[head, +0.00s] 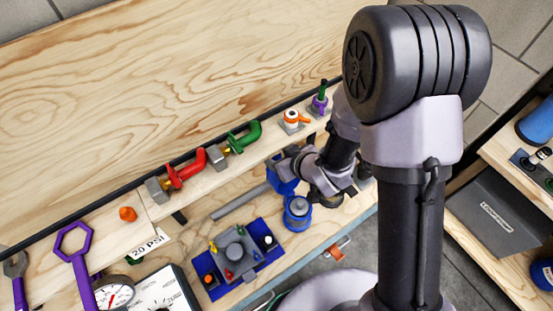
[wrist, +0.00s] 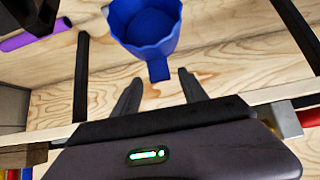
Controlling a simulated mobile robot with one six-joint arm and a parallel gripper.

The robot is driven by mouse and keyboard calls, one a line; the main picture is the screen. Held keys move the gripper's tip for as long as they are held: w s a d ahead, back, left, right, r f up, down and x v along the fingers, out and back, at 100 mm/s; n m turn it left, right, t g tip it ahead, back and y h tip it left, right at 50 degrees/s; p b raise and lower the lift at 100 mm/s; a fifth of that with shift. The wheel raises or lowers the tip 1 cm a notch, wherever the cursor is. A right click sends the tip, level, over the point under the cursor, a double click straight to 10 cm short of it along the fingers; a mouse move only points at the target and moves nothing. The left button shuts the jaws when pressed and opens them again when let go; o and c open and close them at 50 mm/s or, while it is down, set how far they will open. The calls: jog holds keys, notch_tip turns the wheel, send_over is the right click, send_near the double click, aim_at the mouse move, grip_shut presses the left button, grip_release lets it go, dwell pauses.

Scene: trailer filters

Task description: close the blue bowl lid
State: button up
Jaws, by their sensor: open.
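A blue cup-shaped piece (wrist: 146,22) with a short tab hangs or stands at the top of the wrist view, its hollow side facing my camera. Its tab points down toward the space between my fingers. My gripper (wrist: 160,88) is open, with the two dark fingers apart and nothing between them. In the head view a blue piece (head: 284,187) shows beside my gripper (head: 286,168), partly hidden by my wrist. A blue housing with a grey round top (head: 298,210) stands just in front of it. I cannot tell which blue part is the lid.
A grey block with coloured knobs on a blue base (head: 235,254) stands to the left. Red (head: 186,169) and green (head: 238,137) valve handles line the shelf behind. A grey rod (head: 240,202), purple wrench (head: 77,250) and gauge (head: 113,292) lie further left.

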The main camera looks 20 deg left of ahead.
jog(key=shift+x, duration=1.25)
grip_shut()
dwell(0.5)
